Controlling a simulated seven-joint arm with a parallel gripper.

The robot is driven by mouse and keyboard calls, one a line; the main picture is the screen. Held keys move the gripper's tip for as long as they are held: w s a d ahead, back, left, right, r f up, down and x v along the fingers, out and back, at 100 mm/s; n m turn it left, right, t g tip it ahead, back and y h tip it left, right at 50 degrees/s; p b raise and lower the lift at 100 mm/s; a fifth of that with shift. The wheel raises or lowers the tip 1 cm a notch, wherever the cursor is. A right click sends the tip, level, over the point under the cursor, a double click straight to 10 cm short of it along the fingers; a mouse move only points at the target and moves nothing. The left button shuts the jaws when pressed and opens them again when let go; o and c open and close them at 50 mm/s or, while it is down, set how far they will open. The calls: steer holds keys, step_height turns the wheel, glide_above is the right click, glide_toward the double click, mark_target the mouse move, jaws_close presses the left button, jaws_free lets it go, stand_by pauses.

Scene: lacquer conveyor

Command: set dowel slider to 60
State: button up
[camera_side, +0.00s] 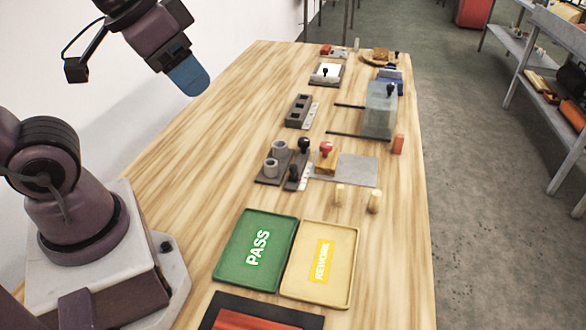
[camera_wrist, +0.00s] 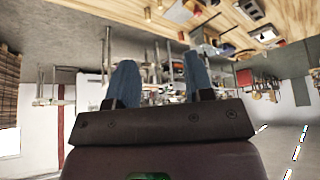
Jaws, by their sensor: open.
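My gripper (camera_side: 190,76) is high above the left edge of the table, well away from the objects. In the wrist view its two blue fingers (camera_wrist: 159,78) are spread apart with nothing between them. A dark fixture (camera_side: 268,180) with grey cups and black ball knobs (camera_side: 294,172) stands mid-table, with a pale marked strip (camera_side: 305,178) beside it. Farther back is a dark slotted block (camera_side: 299,110) with another pale strip. I cannot tell which is the dowel slider, nor read any scale. Two wooden dowels (camera_side: 340,194) (camera_side: 375,201) stand upright in front of the grey plate.
A green PASS tray (camera_side: 228,262) and a yellow REWORK tray (camera_side: 345,280) lie nearer. A red-topped stamp (camera_side: 326,158) stands by the grey plate (camera_side: 358,169). A clear box (camera_side: 380,110) with dark rails is at back right. The table's left side is bare.

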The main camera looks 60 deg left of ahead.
steer(key=w+a+f+n+g, duration=0.3)
steer(key=w+a+f+g, duration=0.2)
steer(key=w+f, duration=0.5)
steer(key=n, duration=0.6)
glide_above(293, 165)
step_height(293, 165, down, 8)
steer(key=f, duration=0.1)
steer(key=shift+g, duration=0.3)
step_height(293, 165, down, 12)
steer(key=shift+d+f, duration=0.1)
steer(key=shift+f, duration=0.1)
